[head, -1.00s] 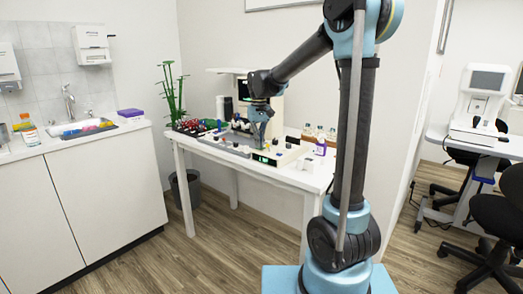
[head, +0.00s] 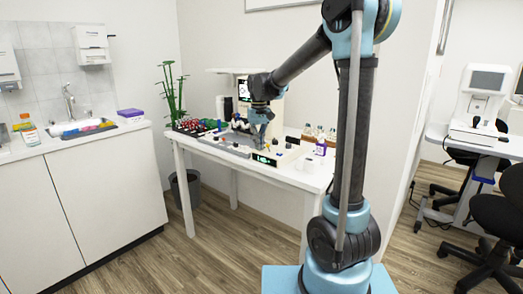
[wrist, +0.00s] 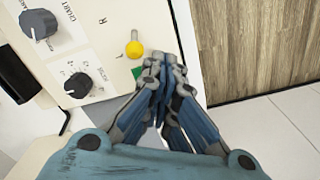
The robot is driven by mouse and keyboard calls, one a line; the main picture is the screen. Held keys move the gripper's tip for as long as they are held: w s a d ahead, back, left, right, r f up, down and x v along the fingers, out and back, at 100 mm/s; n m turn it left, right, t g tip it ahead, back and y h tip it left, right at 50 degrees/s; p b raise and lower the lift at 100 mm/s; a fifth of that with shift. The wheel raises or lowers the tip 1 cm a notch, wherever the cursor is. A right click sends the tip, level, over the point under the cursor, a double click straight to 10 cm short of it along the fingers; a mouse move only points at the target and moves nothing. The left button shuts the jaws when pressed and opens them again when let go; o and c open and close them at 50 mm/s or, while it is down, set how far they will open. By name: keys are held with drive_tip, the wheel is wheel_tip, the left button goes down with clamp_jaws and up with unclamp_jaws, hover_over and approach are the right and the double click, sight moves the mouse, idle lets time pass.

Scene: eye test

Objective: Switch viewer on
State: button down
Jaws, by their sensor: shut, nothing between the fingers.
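A pale control panel (wrist: 100,27) fills the upper left of the wrist view. It carries two black knobs, a dark one (wrist: 78,86) and a larger one marked CHART (wrist: 38,24). A yellow-tipped lever (wrist: 134,49) stands near its right edge, with a green patch (wrist: 138,72) below, partly hidden by a finger. My gripper (wrist: 165,62) is shut and empty, just right of the lever; in the head view it is over the table (head: 258,146).
The white table (head: 300,178) also holds small bottles (head: 320,137) at right and red items (head: 190,125) at left. A tall green plant-like stand (head: 172,90) rises at the left rear. A sink counter (head: 80,145) is at left.

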drive_tip(key=shift+r, duration=3.45)
